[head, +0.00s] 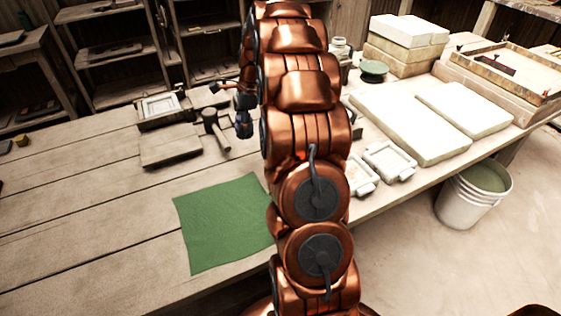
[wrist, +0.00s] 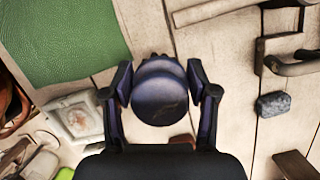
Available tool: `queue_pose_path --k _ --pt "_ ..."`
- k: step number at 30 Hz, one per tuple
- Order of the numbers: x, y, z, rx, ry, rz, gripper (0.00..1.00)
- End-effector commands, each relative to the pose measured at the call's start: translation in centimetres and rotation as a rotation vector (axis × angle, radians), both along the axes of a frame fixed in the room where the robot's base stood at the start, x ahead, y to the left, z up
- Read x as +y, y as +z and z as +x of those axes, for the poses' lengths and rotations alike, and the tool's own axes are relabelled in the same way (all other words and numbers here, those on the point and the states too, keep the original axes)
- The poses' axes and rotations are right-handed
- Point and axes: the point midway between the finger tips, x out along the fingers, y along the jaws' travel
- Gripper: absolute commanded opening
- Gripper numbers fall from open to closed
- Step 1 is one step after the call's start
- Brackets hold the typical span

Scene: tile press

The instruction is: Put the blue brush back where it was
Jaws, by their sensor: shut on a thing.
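In the wrist view my gripper (wrist: 160,76) is shut on the blue brush (wrist: 158,100), with one finger on each side. I see the brush end-on as a dark blue round knob with a darker ragged edge beyond it. It blocks the tabletop directly beneath, so I cannot tell how high it is held. In the head view my copper arm hides most of the gripper. Small dark blue parts show at the arm's left side, and I cannot tell brush from gripper there.
A green cloth (head: 222,222) lies flat on the plank table (head: 90,215). A mallet (head: 212,125), wooden board (head: 168,147) and framed tile (head: 160,108) lie behind it. A dark grey-blue block (wrist: 272,104) is right of my gripper.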

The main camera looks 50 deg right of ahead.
Motion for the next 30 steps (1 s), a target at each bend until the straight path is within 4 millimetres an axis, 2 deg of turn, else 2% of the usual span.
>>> queue_pose_path --k 1,6,12,20,30 --pt "-1.6 -0.8 -0.7 -0.001 -0.11 -0.001 0.3" --pt "-6.2 -1.2 -2.6 -0.001 -0.475 -0.001 0.3" --pt "-9.6 -1.1 -4.3 -0.002 -0.76 -0.003 0.3" --pt "-10.8 -1.6 -5.0 0.0 -0.869 0.0 0.3" --pt "-10.7 -6.8 -5.0 0.005 -0.865 0.002 0.3"
